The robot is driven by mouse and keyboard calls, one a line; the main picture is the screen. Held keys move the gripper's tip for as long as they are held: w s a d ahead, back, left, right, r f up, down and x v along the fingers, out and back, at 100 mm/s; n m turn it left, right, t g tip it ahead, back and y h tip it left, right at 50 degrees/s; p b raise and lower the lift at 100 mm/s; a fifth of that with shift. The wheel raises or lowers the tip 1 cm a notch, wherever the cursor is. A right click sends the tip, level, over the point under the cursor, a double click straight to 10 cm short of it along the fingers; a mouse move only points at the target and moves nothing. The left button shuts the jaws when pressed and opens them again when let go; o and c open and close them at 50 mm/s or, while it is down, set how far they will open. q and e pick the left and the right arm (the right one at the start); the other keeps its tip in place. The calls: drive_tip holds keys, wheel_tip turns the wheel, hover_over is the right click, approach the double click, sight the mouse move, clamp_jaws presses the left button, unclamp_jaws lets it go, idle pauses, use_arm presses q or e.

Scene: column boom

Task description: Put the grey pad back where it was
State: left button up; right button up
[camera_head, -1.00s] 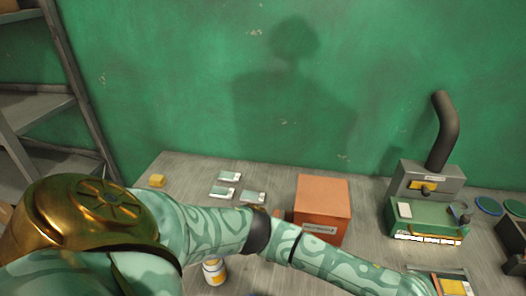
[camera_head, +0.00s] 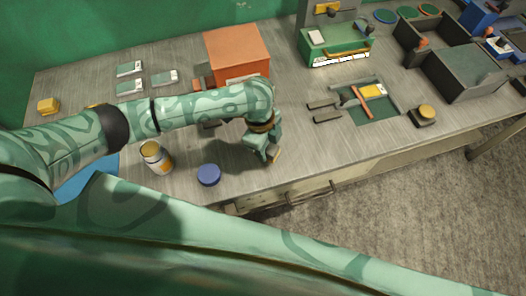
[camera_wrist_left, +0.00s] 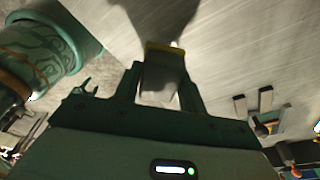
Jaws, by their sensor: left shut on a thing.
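My left gripper (camera_head: 270,157) is over the front part of the workbench (camera_head: 220,185), to the right of a blue disc. It is shut on a small grey block with a yellowish edge, which I take for the grey pad (camera_wrist_left: 162,78). In the left wrist view the pad sits between the two fingers (camera_wrist_left: 160,90), against the bare bench top. My right gripper is not in view.
An orange box (camera_head: 237,52) stands behind my left arm. A blue disc (camera_head: 208,174) and an open jar (camera_head: 156,158) stand left of the gripper. A green tray (camera_head: 372,115) and a yellow-knobbed block (camera_head: 425,113) lie to the right.

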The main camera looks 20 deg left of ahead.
use_arm(q)
drive_tip(key=shift+w+a+f, duration=0.3)
drive_tip(key=shift+a+f, duration=0.05)
drive_tip(key=shift+f, duration=0.25)
drive_tip(key=f, duration=0.1)
drive_tip(key=f+b, duration=0.1)
drive_tip(key=f, duration=0.1)
drive_tip(key=shift+w+a+f+b, duration=0.25)
drive_tip(key=shift+a+f+b, duration=0.05)
drive_tip(key=shift+f+b, duration=0.1)
drive_tip(key=shift+r, duration=0.1)
drive_tip(key=o, duration=1)
